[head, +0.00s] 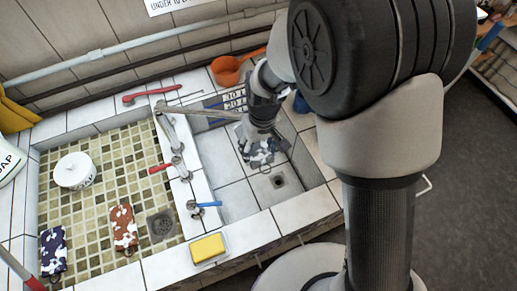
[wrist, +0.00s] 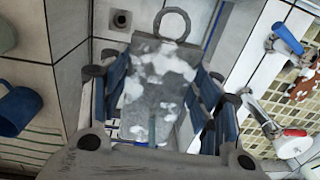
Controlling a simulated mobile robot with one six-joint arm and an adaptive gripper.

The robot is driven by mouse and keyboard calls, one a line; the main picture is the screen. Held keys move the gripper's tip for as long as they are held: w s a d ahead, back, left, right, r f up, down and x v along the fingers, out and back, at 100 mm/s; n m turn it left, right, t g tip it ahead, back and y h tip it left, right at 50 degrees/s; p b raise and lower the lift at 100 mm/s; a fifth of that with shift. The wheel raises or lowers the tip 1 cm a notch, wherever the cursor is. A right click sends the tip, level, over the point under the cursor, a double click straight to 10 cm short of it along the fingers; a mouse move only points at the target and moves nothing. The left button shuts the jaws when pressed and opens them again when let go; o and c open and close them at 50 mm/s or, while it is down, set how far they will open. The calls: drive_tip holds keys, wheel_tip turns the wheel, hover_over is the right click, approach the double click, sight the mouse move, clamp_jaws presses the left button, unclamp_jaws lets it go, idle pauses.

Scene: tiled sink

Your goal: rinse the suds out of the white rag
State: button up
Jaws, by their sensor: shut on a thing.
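My gripper (head: 262,138) is down in the right, white-tiled basin, shut on a pale grey-white rag (head: 263,156). In the wrist view the rag (wrist: 158,75) sits between the two blue finger pads, with white suds patches over its face and a ring at its far end. The long tap spout (head: 212,113) reaches over this basin close to my gripper. I cannot tell whether water is running. The blue tap handle (head: 206,205) and red tap handle (head: 160,168) are on the divider. The basin's drain (head: 279,181) is in front of the rag.
The left, mosaic-tiled basin holds a brown rag (head: 123,228) and a blue rag (head: 53,250), both with white patches, and a white round pot (head: 74,171). A yellow sponge (head: 207,248) lies in a dish on the front ledge. An orange scoop (head: 229,70) is behind.

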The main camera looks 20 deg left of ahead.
drive_tip(key=shift+d, duration=0.6)
drive_tip(key=shift+a, duration=0.6)
drive_tip(key=s, duration=0.8)
drive_tip(key=shift+a, duration=0.35)
idle(0.3)
idle(0.9)
